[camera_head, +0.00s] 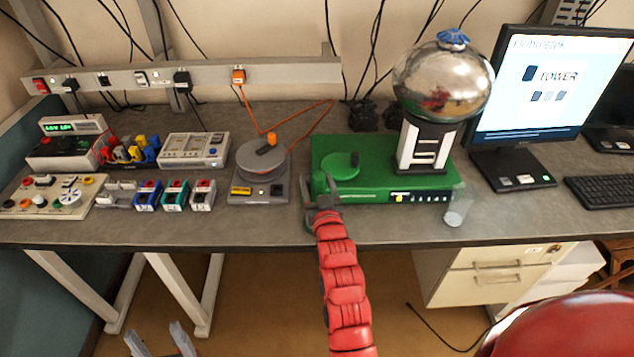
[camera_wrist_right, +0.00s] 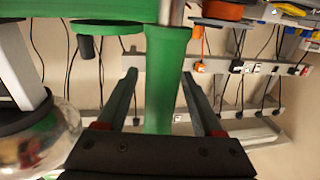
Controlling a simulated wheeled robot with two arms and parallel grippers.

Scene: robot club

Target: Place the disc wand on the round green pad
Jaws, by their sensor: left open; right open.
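The disc wand's green handle (camera_wrist_right: 165,80) stands between the spread fingers of my right gripper (camera_wrist_right: 160,95) in the right wrist view, which is upside down. A pale metal part joins the handle at the picture's top edge. In the head view the handle (camera_head: 317,185) shows at the left front corner of the green box, with my open right gripper (camera_head: 322,200) at it; the wand's lower end is mostly hidden. The round green pad (camera_head: 340,166) is on the green box, right of the handle. It also shows edge-on in the wrist view (camera_wrist_right: 107,27). My left gripper (camera_head: 160,340) is open and empty, low at the left.
The green box (camera_head: 385,180) carries a shiny globe (camera_head: 443,80) on a column. A clear cup (camera_head: 456,210) stands at its right front corner. A grey device with a round plate (camera_head: 262,163) is left of it. A monitor (camera_head: 550,85) and keyboard (camera_head: 604,190) are right.

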